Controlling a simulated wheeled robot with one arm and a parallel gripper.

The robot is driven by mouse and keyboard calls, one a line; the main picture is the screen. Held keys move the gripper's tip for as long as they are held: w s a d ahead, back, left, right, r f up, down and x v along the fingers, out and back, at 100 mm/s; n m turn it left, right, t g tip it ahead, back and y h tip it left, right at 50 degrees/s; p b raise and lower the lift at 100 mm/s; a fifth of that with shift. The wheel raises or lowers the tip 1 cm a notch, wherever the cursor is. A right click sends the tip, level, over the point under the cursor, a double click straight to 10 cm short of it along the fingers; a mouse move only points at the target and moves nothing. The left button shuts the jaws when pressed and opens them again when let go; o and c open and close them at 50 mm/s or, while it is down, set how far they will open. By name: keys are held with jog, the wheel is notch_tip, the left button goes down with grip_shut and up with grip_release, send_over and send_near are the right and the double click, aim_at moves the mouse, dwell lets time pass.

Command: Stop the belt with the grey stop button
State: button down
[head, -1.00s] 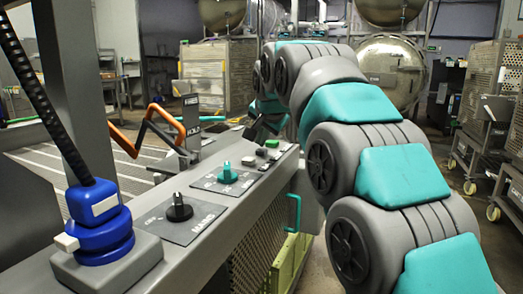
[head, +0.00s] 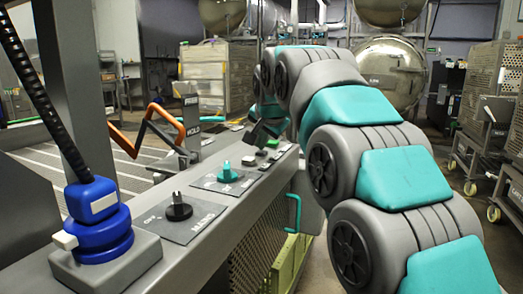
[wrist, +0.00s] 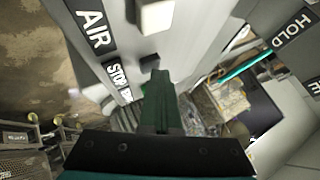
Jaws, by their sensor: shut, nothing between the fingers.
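My gripper (wrist: 154,78) is shut and empty; its teal-green fingers point up the wrist view. A small dark grey block (wrist: 149,62), which looks like the stop button, shows just beyond the fingertips, beside a black "STOP" label (wrist: 118,78). I cannot tell whether the fingers touch it. In the head view my gripper (head: 255,137) hangs low over the far end of the console (head: 165,228), partly hidden by my arm. A small dark button (head: 262,153) and a green button (head: 272,143) sit close by there.
A pale block (wrist: 155,14) stands by the "AIR" label (wrist: 93,28). Nearer on the console are a teal knob (head: 227,174), a black knob (head: 179,208) and a blue fitting (head: 97,222). The belt (head: 60,165) lies to the left; carts (head: 485,140) stand at the right.

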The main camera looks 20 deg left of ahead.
aim_at(261, 153)
jog(key=shift+r+p, duration=0.75)
jog(key=shift+r, duration=0.2)
jog(key=shift+r+p, duration=1.95)
jog(key=shift+r, duration=0.6)
jog(key=shift+f, duration=0.1)
